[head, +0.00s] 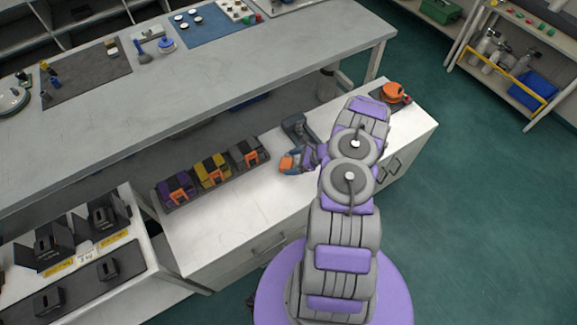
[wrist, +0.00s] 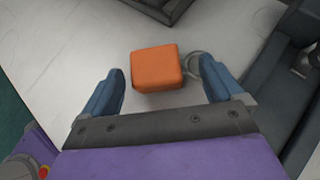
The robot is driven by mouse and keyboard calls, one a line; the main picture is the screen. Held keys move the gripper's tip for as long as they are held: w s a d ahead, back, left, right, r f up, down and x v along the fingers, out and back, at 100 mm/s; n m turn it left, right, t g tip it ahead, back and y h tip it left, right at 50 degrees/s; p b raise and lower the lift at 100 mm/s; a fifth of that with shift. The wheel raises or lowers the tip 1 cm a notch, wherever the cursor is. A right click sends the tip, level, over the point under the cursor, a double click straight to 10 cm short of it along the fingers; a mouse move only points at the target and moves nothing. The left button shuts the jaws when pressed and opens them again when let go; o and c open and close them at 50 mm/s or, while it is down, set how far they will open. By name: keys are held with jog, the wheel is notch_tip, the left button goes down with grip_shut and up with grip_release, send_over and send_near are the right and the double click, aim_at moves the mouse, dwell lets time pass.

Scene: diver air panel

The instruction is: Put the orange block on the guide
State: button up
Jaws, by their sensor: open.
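The orange block (wrist: 157,70) lies on the white cabinet top, with rounded edges and a grey ring at its right side in the wrist view. In the head view the block (head: 286,163) is small and partly covered by my gripper. My gripper (wrist: 160,80) is open, with one blue finger on each side of the block. A gap shows between the block and each finger. A dark grey fixture (head: 298,127) stands just behind my gripper and fills the right edge of the wrist view (wrist: 292,75). I cannot tell for sure whether it is the guide.
A long grey bench (head: 190,90) runs behind. Black holders (head: 108,215) stand at lower left.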

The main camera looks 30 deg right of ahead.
jog(key=shift+w+a+f, duration=0.1)
jog(key=shift+w+a, duration=0.1)
jog(key=shift+a, duration=0.45)
jog(key=shift+w+a, duration=0.15)
jog(key=shift+a, duration=0.45)
jog(key=shift+d+f, duration=0.1)
jog(key=shift+d, duration=0.35)
jog(key=shift+c, duration=0.4)
jog(key=shift+d+f, duration=0.1)
jog(key=shift+d, duration=0.4)
jog(key=c, duration=0.3)
jog(key=shift+c, duration=0.8)
jog(key=shift+a, duration=0.6)
jog(key=c, duration=0.6)
jog(key=shift+d, duration=0.4)
grip_shut()
